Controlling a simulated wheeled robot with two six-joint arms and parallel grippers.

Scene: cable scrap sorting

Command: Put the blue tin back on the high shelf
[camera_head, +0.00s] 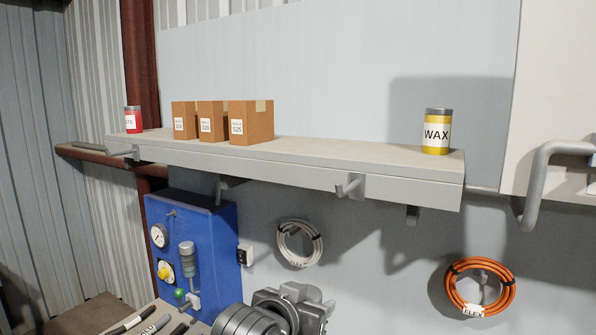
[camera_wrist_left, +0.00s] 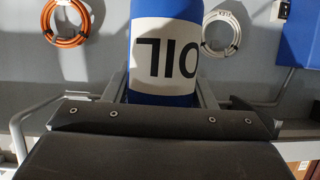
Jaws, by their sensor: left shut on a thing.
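The blue tin (camera_wrist_left: 165,12) fills the upper middle of the left wrist view. Its white label (camera_wrist_left: 166,48) reads OIL upside down, and the whole wrist picture appears inverted, so the tin looks upright. My left gripper (camera_wrist_left: 163,82) is shut on it, a finger on each side. The tin's far side and one end are hidden. The head view shows neither the tin nor clearly my left gripper. The high shelf (camera_head: 330,178) runs across the head view; its top is bare between the boxes and the wax tin. My right gripper is not in view.
On the shelf stand a red tin (camera_head: 133,120), cardboard boxes (camera_head: 252,124) and a yellow WAX tin (camera_head: 437,134). Hooks (camera_head: 350,186) stick out of its front. A grey tubular handle (camera_head: 540,185) projects at right. A blue panel (camera_head: 214,222) and cable coils (camera_head: 481,305) are below.

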